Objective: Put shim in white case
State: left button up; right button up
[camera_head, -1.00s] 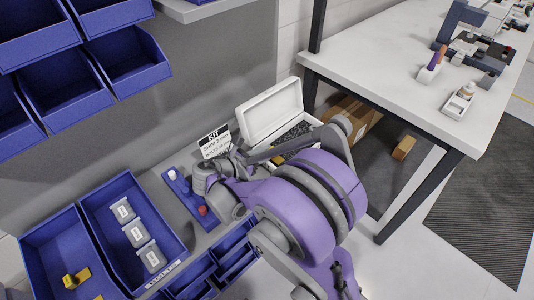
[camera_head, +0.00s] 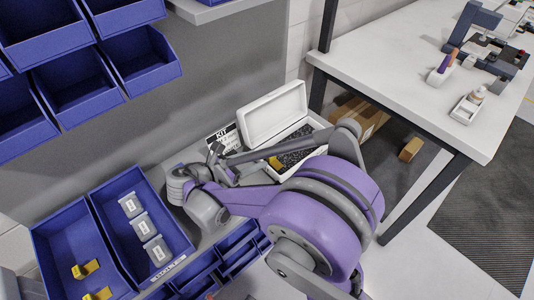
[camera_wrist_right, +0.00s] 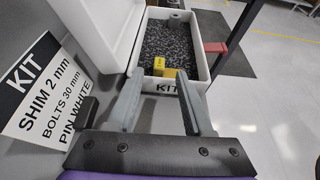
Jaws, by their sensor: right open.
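The white case (camera_head: 272,112) stands open on the grey bench, its lid tilted back and dark foam inside. In the right wrist view the case (camera_wrist_right: 200,84) is ahead, with a "KIT" label on its near wall. A yellow piece (camera_wrist_right: 170,73), which may be the shim, lies in the case at its near end; it also shows in the head view (camera_head: 275,162). My right gripper (camera_wrist_right: 160,75) is open, its fingertips by the case's near wall and the yellow piece beyond, between them in the picture. Contact cannot be told. My left gripper is not in view.
A kit card (camera_wrist_right: 40,85) stands left of my right gripper, beside the case. A blue bin (camera_head: 178,238) holds grey labelled boxes; another (camera_head: 52,240) holds yellow pieces. A white table (camera_head: 400,75) stands at the right. My right arm hides part of the bench.

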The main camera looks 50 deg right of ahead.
jog(key=shift+v, duration=1.7)
